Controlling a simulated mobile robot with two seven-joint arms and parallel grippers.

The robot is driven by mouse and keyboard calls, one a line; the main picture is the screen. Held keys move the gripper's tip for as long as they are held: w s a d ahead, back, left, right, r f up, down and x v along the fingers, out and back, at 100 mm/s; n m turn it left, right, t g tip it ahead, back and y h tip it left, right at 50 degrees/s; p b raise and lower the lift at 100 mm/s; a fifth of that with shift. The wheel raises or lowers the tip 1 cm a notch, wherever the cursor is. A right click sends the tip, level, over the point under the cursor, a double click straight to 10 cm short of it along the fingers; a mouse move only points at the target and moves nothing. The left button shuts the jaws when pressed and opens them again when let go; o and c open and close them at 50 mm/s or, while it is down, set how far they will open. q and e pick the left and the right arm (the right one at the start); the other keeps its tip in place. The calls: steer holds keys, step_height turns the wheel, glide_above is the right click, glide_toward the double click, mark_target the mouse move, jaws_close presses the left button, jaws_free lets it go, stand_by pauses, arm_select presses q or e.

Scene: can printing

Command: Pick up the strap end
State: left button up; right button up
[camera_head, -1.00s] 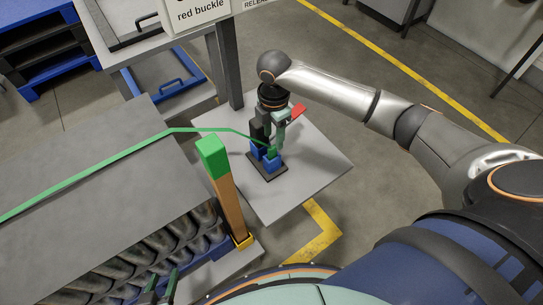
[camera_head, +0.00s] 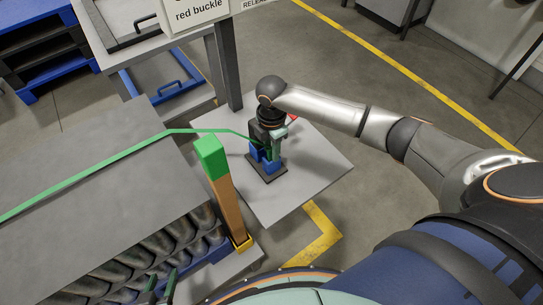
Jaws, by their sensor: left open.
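A green strap (camera_head: 110,157) runs from the left edge over the grey top of the load, then past the green-topped post to a blue buckle device (camera_head: 256,152) on the small grey table. Its end there is hidden by my right gripper. My right gripper (camera_head: 277,153) points down at the device, over the strap's end; whether its fingers are open or touching the strap cannot be told. A bit of a red part (camera_head: 294,118) shows behind it.
A wooden post with a green cap (camera_head: 212,157) stands between the load and the small table (camera_head: 320,165). The load (camera_head: 90,200) has dark stacked pieces below its grey top. A sign reading "red buckle" (camera_head: 198,12) is behind. Open floor lies to the right.

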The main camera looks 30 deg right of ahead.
jaws_close()
steer(key=shift+r, duration=0.1)
stand_by(0.3)
